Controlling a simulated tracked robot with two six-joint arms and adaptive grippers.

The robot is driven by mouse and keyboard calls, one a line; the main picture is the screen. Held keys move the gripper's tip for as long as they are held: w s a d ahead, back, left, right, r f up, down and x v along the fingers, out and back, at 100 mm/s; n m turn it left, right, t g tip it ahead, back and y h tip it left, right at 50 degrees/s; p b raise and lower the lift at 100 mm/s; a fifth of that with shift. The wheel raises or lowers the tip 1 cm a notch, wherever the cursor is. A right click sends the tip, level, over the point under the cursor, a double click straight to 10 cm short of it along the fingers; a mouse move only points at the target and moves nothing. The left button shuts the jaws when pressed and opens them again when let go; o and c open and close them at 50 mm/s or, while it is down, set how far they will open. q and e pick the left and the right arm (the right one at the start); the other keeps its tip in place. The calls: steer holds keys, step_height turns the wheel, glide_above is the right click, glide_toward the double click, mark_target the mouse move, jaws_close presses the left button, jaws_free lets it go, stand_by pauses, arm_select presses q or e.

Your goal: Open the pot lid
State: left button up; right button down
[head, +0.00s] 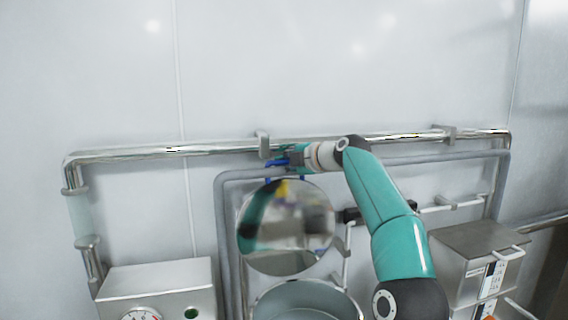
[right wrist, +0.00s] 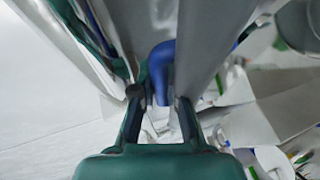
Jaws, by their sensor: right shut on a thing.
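The pot (head: 300,301) stands at the bottom centre of the head view, with its round mouth open and its inside partly visible. Its round, mirror-like lid (head: 287,240) stands steeply tilted up behind the mouth. A blue handle (head: 272,164) is at the lid's top edge; it also shows in the right wrist view (right wrist: 160,66). My right gripper (head: 285,158) is at this handle, just under the wall pipe. In the right wrist view its fingers (right wrist: 158,97) are shut on the blue handle. My left gripper is not in view.
A shiny pipe (head: 215,150) runs along the wall close behind my right gripper. A grey tube frame (head: 222,215) surrounds the lid. A metal box with a gauge (head: 160,285) stands left, another metal box (head: 480,245) right. The wall above the pipe is clear.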

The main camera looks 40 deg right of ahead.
steer(key=c, duration=1.2)
jaws_free()
steer(key=shift+w+a+f, duration=0.1)
steer(key=shift+w+f, duration=0.1)
steer(key=shift+f, duration=0.05)
steer(key=shift+s+r, duration=0.2)
steer(key=shift+s, duration=0.05)
steer(key=shift+s+r, duration=0.15)
steer(key=shift+s, duration=0.3)
steer(key=v, duration=1)
steer(key=shift+s, duration=0.25)
